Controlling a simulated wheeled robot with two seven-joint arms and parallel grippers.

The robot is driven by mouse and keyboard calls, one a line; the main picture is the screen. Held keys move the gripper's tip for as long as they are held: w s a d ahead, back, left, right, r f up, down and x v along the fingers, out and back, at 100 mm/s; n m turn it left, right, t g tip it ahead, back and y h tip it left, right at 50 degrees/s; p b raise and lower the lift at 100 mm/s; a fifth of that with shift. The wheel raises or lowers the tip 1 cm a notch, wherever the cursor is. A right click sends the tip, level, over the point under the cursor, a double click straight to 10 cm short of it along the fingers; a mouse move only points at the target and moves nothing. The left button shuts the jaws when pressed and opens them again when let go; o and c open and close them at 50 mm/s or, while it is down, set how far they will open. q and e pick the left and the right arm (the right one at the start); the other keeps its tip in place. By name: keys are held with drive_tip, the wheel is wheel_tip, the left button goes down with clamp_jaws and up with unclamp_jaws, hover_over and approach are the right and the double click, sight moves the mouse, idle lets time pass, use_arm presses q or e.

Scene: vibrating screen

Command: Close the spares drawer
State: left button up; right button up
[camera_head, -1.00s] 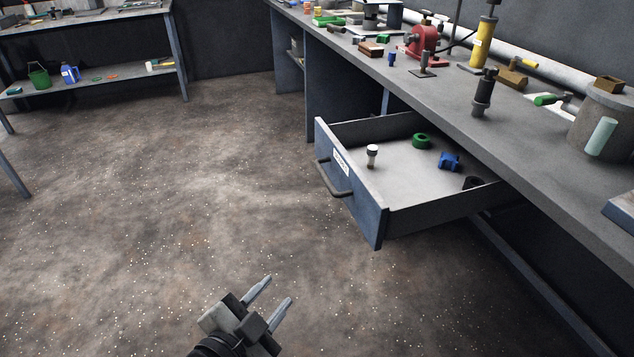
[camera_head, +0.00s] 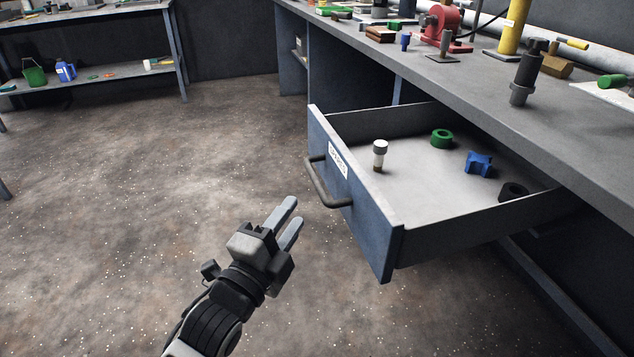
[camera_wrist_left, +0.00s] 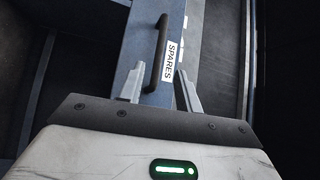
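The spares drawer (camera_head: 352,205) is pulled well out from under the workbench. It has a blue front with a white label and a dark bar handle (camera_head: 326,184). My left gripper (camera_head: 293,217) is to the left of the drawer front, apart from the handle, with a gap between its two fingers and nothing in it. In the left wrist view the drawer front (camera_wrist_left: 146,58), the handle (camera_wrist_left: 157,55) and the SPARES label lie ahead, beyond the fingertips (camera_wrist_left: 159,90). My right gripper is not in view.
The workbench (camera_head: 455,92) carries several tools. The floor left of the drawer is clear.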

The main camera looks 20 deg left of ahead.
sight(317, 178)
use_arm(q)
drive_tip(key=b+x, duration=0.1)
drive_tip(key=x, duration=0.8)
drive_tip(key=shift+w+d, duration=0.15)
drive_tip(key=shift+w, duration=0.2)
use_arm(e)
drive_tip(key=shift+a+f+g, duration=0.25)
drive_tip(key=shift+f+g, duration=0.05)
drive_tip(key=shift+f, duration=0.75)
use_arm(q)
drive_tip(key=shift+c, duration=0.3)
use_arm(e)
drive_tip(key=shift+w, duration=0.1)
use_arm(q)
clamp_jaws()
drive_tip(key=shift+w, duration=0.1)
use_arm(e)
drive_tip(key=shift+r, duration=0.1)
